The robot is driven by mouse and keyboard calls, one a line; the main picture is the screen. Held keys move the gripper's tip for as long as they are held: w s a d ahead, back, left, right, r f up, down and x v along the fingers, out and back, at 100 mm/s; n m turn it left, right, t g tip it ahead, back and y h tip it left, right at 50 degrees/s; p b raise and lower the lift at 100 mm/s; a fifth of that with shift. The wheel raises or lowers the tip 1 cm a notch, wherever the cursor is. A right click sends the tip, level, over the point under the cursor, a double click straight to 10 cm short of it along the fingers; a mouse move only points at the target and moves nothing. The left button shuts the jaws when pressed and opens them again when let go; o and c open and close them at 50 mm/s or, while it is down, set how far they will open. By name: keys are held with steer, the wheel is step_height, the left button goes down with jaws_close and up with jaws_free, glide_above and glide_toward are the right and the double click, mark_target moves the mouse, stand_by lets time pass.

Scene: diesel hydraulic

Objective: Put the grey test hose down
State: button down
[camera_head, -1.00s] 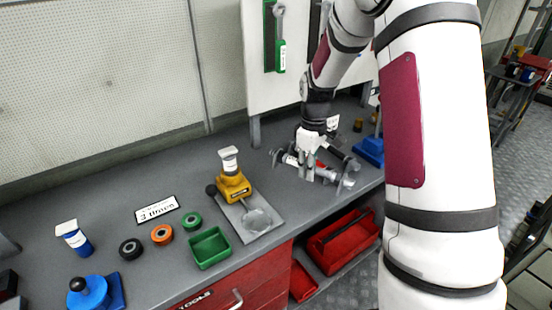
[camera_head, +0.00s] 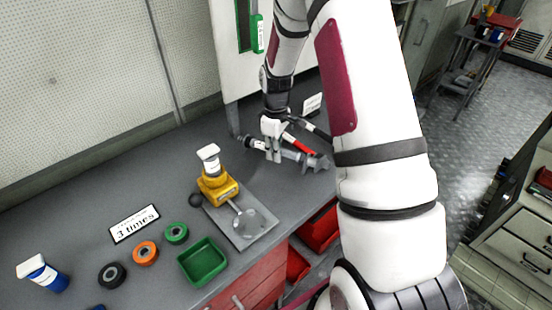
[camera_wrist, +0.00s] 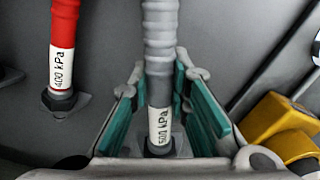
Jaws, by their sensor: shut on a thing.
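The grey test hose (camera_wrist: 160,45) is ribbed, with a white pressure label near its end fitting. In the wrist view it runs between the teal pads of my gripper (camera_wrist: 160,95), which is closed around it. In the head view my gripper (camera_head: 272,152) points down at the back right of the bench, with the grey hose (camera_head: 292,155) lying crosswise in it. I cannot tell whether the hose touches the bench top. A red hose (camera_wrist: 62,45) labelled 400 kPa lies beside it on the left in the wrist view, apart from the fingers.
A yellow device (camera_head: 217,185) stands on a grey plate (camera_head: 258,238) left of my gripper; its yellow body (camera_wrist: 280,125) shows at right in the wrist view. A dark hose (camera_head: 316,129) lies behind. A green tray (camera_head: 203,262) and several rings are further left on the grey bench (camera_head: 165,190).

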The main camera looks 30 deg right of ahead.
mark_target(276, 167)
steer(key=shift+f, duration=1.8)
steer(key=shift+f, duration=0.15)
steer(key=c, duration=1.5)
jaws_free()
